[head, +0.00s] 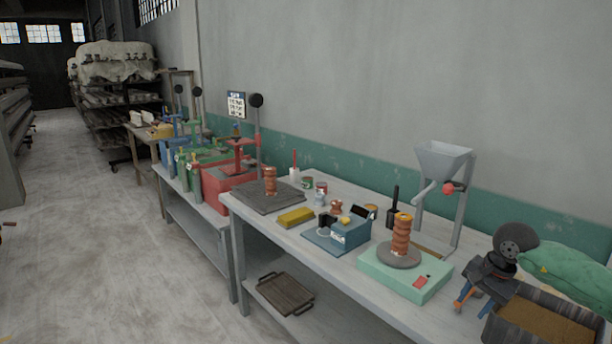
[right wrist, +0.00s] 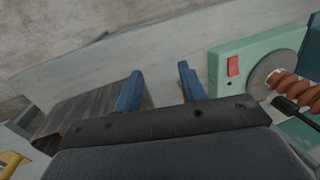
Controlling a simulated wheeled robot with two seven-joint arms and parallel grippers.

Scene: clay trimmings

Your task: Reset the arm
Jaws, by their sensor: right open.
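My right gripper (head: 471,307) is at the lower right of the head view, in front of a grey trough with brown contents (head: 545,322). Its blue and orange fingers point down, spread apart with nothing between them. In the right wrist view the two blue fingers of the gripper (right wrist: 159,85) are also apart and empty. The mint-green wheel base (head: 405,284) is to its left on the table, with a grey disc and a ridged brown clay column (head: 401,236) on it. My left gripper is not in view.
The long grey table (head: 293,228) also bears a blue device (head: 338,236), a yellow block (head: 296,217), a dark board (head: 268,197) and small jars. A hopper on a stand (head: 444,165) rises behind. A slatted tray (head: 285,292) lies on the lower shelf. Open floor (head: 90,230) lies left.

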